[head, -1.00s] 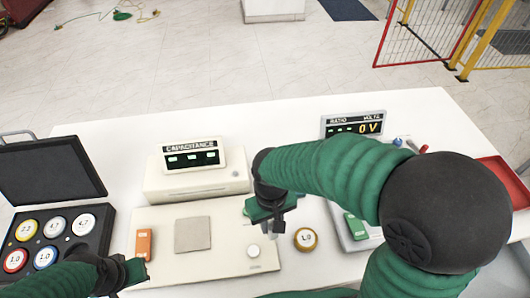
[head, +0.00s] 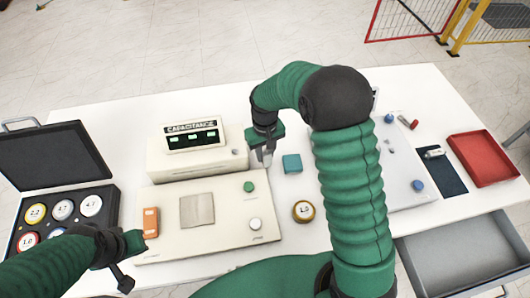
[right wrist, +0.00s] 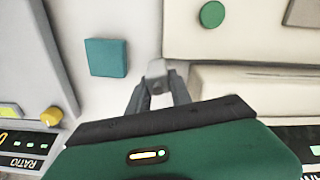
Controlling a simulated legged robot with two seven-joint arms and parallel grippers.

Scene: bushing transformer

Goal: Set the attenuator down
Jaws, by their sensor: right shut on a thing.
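My right gripper (head: 265,158) is shut on a small grey piece, which I take to be the attenuator. In the right wrist view the piece (right wrist: 155,69) sits between the fingertips, with pale table behind it. In the head view it is over the table, just right of the capacitance meter (head: 198,160). I cannot tell whether it touches the table. A teal block (head: 291,163) lies to its right, apart from it, and also shows in the right wrist view (right wrist: 106,57). My left gripper (head: 128,262) is at the lower left; its fingers are unclear.
A cream panel (head: 225,232) with an orange part (head: 150,222), grey pad and green knob (head: 248,187) is in front. A round weight-like disc (head: 303,211) marked 1.0 stands beside it. An open black case (head: 62,200) is left. A red tray (head: 483,158) and open drawer (head: 458,255) are right.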

